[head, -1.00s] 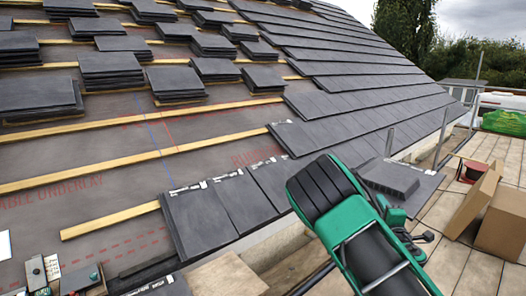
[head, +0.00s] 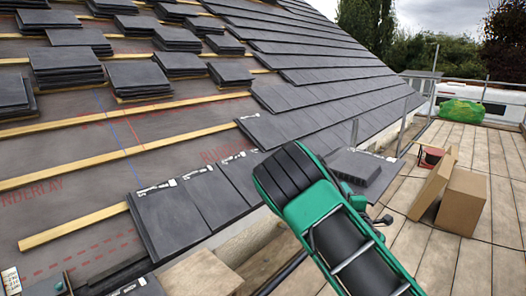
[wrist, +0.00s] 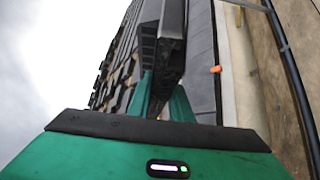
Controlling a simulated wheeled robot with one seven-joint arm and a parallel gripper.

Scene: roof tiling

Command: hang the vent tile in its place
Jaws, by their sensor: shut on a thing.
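The vent tile (head: 352,166) is a dark grey tile with a raised block on it, seen beyond my arm in the head view. In the wrist view a dark slab with a rough edge (wrist: 172,40), which looks like this tile, stands edge-on between the green fingers. My gripper (wrist: 163,92) is shut on it. In the head view my arm hides most of the gripper and part of the tile. The tile appears above the roof's lower right edge; its height there is hard to tell. The laid lower course (head: 185,210) lies left of my arm.
Stacks of tiles (head: 66,66) lie on the upper battens. Bare battens (head: 110,160) cross the underlay at left. Laid tiles (head: 330,85) cover the right slope.

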